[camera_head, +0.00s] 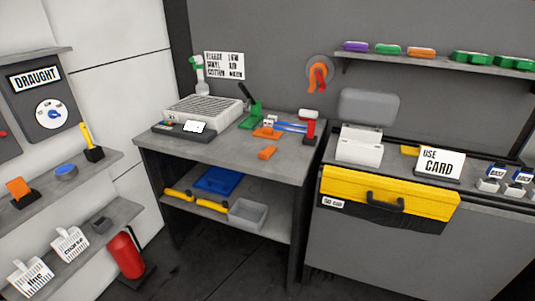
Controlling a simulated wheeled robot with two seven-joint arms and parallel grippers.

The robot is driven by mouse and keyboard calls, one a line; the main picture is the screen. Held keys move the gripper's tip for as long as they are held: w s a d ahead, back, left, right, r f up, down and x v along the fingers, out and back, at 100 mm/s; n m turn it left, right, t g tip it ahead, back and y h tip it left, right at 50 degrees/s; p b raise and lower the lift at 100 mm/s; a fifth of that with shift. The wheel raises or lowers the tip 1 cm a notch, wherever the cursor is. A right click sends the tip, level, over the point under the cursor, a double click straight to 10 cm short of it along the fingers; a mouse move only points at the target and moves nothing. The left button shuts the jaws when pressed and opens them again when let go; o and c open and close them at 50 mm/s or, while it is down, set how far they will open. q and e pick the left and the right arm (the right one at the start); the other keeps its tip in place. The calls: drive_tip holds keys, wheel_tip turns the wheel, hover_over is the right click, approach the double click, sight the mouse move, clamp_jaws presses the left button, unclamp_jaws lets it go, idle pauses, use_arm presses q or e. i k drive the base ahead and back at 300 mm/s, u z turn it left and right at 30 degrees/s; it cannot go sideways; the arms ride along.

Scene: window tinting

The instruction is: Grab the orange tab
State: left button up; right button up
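Several orange things are in view, and I cannot tell for sure which one is the tab. A small flat orange piece (267,152) lies near the front of the grey workbench (225,150). A larger orange piece (266,133) lies just behind it, beside a blue-handled tool (291,127). An orange squarish piece (18,188) stands in a dark holder on the left shelf. An orange object (318,76) hangs on the back wall. Neither of my grippers is in view.
A white grille-topped unit (203,108), a green tool (252,115) and a red upright block (310,130) crowd the bench's back. A yellow case (390,193) is on the right-hand cabinet's front. A red cylinder (125,255) stands at lower left. The bench's front strip is mostly clear.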

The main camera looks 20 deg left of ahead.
sight(266, 153)
drive_tip(key=z, duration=0.25)
drive_tip(key=k, duration=0.55)
drive_tip(key=z, duration=0.5)
drive_tip(key=k, duration=0.75)
drive_tip(key=u, duration=0.4)
drive_tip(key=i, duration=0.6)
drive_tip(key=u, duration=0.7)
drive_tip(key=i, duration=0.75)
drive_tip(key=z, duration=0.55)
drive_tip(key=i, duration=0.45)
drive_tip(key=z, duration=0.45)
